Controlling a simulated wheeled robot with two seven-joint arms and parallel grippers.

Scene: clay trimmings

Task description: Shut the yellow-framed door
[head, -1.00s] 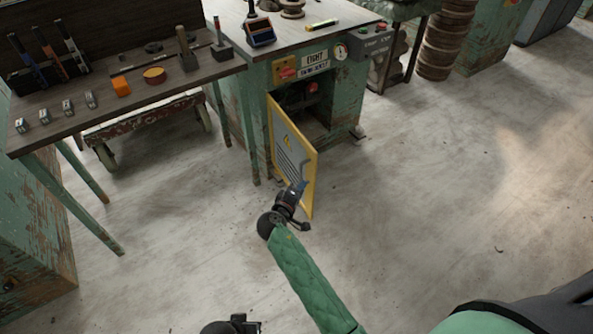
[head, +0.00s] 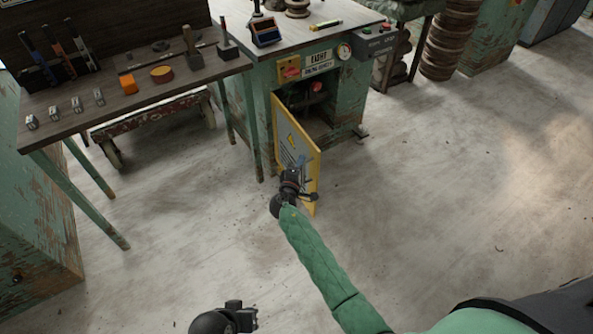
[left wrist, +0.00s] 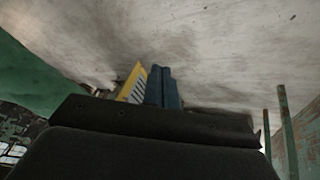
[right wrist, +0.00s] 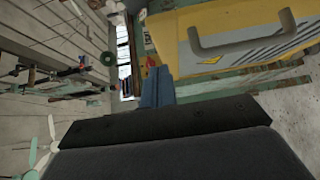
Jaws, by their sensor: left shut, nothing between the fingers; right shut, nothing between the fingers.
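The yellow-framed door (head: 312,168) stands ajar on the green machine cabinet (head: 245,120), swung out from the dark opening. Its grey panel carries a warning triangle and stripes. My right gripper (head: 301,161) is shut and empty, in front of the door's panel in the head view. Whether it touches is unclear. In the right wrist view the closed blue fingers (right wrist: 158,86) are left of the door (right wrist: 215,22), whose grey handle (right wrist: 238,42) shows. My left gripper (head: 246,316) is low in the head view. Its fingers (left wrist: 164,86) are shut and empty; the door (left wrist: 132,84) shows beyond them.
A wooden workbench (head: 110,108) with tools stands at the left, a low trolley (head: 150,122) beneath it. Green bench legs (head: 243,140) are close to the cabinet's left. The concrete floor (head: 430,210) right of the door is clear.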

